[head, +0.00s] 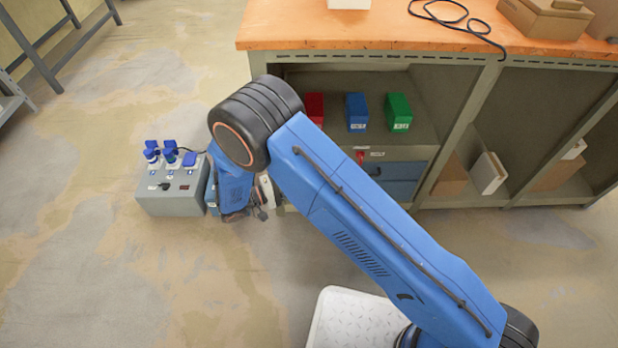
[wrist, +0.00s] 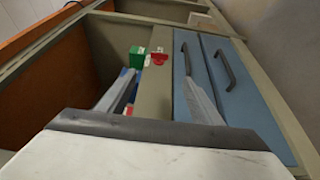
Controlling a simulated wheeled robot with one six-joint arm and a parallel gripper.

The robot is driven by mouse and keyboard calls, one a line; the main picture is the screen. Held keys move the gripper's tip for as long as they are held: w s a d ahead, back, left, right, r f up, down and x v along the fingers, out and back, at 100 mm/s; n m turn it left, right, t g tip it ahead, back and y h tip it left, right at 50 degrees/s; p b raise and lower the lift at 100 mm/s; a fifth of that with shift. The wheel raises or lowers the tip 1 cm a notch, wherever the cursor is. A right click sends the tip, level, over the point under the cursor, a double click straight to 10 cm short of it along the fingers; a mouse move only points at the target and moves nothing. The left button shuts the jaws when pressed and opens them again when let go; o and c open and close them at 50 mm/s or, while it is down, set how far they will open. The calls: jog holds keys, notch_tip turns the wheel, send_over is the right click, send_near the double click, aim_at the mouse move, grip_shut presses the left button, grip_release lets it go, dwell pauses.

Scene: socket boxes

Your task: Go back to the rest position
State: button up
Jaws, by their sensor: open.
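My gripper (wrist: 157,68) is open in the wrist view, its two grey fingers apart with nothing held between them. It points toward the cabinet front, where a red tag-like part (wrist: 160,58), a green box (wrist: 136,57) and blue drawers (wrist: 222,85) show. In the head view my blue arm reaches from lower right to upper left, then bends down. My gripper (head: 262,210) is low there, between a grey socket box (head: 172,205) and the cabinet, and is partly hidden. The socket box stands on the floor with blue plugs or covers on top.
A workbench (head: 350,30) with an orange top stands at the back. Its shelf holds red (head: 315,105), blue (head: 357,112) and green (head: 399,112) boxes above a blue drawer (head: 400,180). A cable (head: 455,18) and cardboard box (head: 545,18) lie on top.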

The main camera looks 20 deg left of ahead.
dwell(0.3)
jog(key=w+d+r+m+g+y, duration=0.3)
jog(key=d+r+g, duration=0.6)
jog(key=d+r, duration=1.05)
jog(key=s+d+r+m+g+y, duration=0.15)
jog(key=d+r, duration=0.25)
jog(key=d, duration=0.4)
jog(key=s+d+r+m+g+y, duration=0.1)
jog(key=s+d+r+g+y, duration=0.15)
jog(key=d, duration=0.55)
jog(key=s+d+r+m+t+y, duration=0.1)
jog(key=s+d+r+t+y, duration=0.2)
jog(key=s, duration=0.6)
jog(key=s+d+r+m+t+y, duration=0.1)
jog(key=s+d+r+t+y, duration=0.2)
jog(key=s+d, duration=0.5)
jog(key=shift+s+r+y, duration=0.6)
jog(key=shift+r, duration=0.3)
